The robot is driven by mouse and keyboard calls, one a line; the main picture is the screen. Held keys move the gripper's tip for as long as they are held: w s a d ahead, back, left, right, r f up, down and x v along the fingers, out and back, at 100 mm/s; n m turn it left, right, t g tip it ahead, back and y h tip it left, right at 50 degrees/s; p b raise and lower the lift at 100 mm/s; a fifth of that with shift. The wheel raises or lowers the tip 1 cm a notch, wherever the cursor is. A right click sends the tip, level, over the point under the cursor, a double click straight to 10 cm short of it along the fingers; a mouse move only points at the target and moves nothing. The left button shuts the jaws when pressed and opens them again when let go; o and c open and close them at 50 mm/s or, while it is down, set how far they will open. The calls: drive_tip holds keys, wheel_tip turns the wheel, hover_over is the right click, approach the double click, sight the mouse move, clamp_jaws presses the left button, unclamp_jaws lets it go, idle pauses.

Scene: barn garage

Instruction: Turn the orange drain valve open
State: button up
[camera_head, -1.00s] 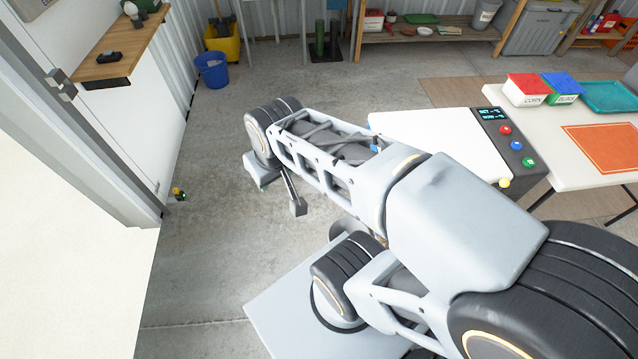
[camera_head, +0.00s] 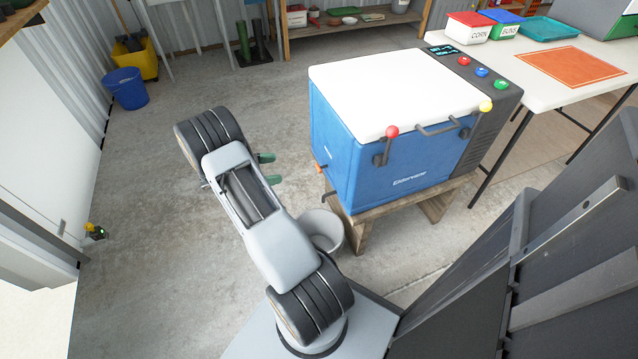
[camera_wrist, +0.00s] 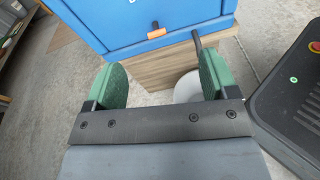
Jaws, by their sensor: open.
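The blue cooler (camera_head: 385,150) with a white lid stands on a wooden stand. The orange drain valve handle (camera_head: 321,168) sticks out low on its left side. In the wrist view the orange handle (camera_wrist: 157,33) lies roughly horizontal on the blue wall, ahead of my gripper. A dark spout (camera_wrist: 198,45) shows to its right, partly behind the right finger. My gripper (camera_head: 269,169) has two green fingers, spread apart and empty, left of the valve with a gap between. In the wrist view my gripper (camera_wrist: 161,80) is open, with the handle beyond the fingertips.
A grey bucket (camera_head: 322,229) stands on the floor below the valve, partly hidden by my arm. The wooden stand (camera_head: 440,210) is under the cooler. A white table (camera_head: 560,95) with trays is at the right. Floor left of my arm is mostly clear.

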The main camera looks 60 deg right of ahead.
drive_tip(key=n+h+b, duration=0.2)
drive_tip(key=b, duration=0.1)
approach(319, 167)
drive_tip(key=shift+g, duration=0.3)
drive_tip(key=b+x, duration=0.1)
drive_tip(key=x, duration=0.5)
drive_tip(key=f+b+x, duration=0.1)
drive_tip(key=x, duration=0.3)
drive_tip(key=shift+w+b, duration=0.1)
drive_tip(key=shift+b, duration=0.2)
drive_tip(key=shift+d, duration=0.1)
drive_tip(key=shift+c, duration=0.3)
